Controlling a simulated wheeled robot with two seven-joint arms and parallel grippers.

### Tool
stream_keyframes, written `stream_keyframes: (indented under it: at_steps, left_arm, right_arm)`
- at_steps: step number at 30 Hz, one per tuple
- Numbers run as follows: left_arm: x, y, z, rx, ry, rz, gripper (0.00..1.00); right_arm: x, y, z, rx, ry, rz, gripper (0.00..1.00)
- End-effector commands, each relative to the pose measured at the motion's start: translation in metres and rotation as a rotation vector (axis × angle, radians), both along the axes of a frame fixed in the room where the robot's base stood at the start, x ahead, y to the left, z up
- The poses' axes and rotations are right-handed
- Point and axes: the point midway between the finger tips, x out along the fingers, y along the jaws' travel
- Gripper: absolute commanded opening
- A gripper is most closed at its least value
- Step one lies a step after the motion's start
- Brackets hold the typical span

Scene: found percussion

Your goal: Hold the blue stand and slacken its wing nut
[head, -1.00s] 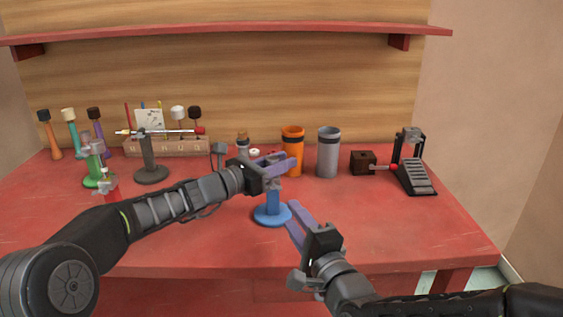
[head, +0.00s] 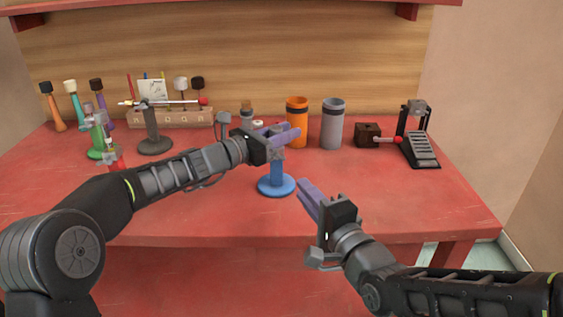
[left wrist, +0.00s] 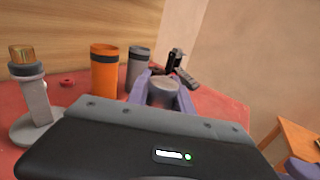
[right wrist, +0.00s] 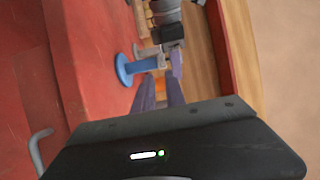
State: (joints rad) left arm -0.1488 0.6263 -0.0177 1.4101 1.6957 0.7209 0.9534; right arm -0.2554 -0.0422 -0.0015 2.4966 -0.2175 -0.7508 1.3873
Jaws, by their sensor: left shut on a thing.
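The blue stand (head: 277,185) is upright on the red table, with a round base and short post; it also shows in the right wrist view (right wrist: 124,71). My left gripper (head: 285,136) is shut around its top. In the left wrist view its purple fingers flank a round grey head (left wrist: 162,92). The wing nut is not clear; a small grey part (head: 278,148) shows by the left fingers. My right gripper (head: 305,190) is right of the base, nearer the front edge. In the right wrist view its fingers (right wrist: 160,92) are apart with nothing between them.
An orange cup (head: 297,122) and a grey cup (head: 332,125) stand behind the blue stand. A dark box (head: 368,134) and a pedal (head: 419,150) are at the right. A dark grey stand (head: 155,144) holds a rod at the left. The front right of the table is clear.

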Motion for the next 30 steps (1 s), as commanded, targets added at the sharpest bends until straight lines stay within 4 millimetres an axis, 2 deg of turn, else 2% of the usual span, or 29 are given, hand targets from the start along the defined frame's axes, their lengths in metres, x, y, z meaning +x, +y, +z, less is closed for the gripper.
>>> stream_keyframes:
  at_steps: [8, 24, 30]
  left_arm:
    - [0.0, 0.0, 0.0, 0.0, 0.0, 0.0, 0.0]
    - [0.0, 0.0, 0.0, -0.001, -0.001, 0.0, 0.0]
    - [0.0, 0.0, 0.0, 0.0, 0.0, 0.0, 0.0]
  right_arm:
    - [0.011, 0.005, 0.0, 0.001, 0.0, 0.0, 0.16]
    - [0.095, 0.044, 0.0, 0.001, 0.0, 0.0, 0.16]
    - [0.109, 0.049, 0.0, 0.001, 0.0, -0.001, 0.16]
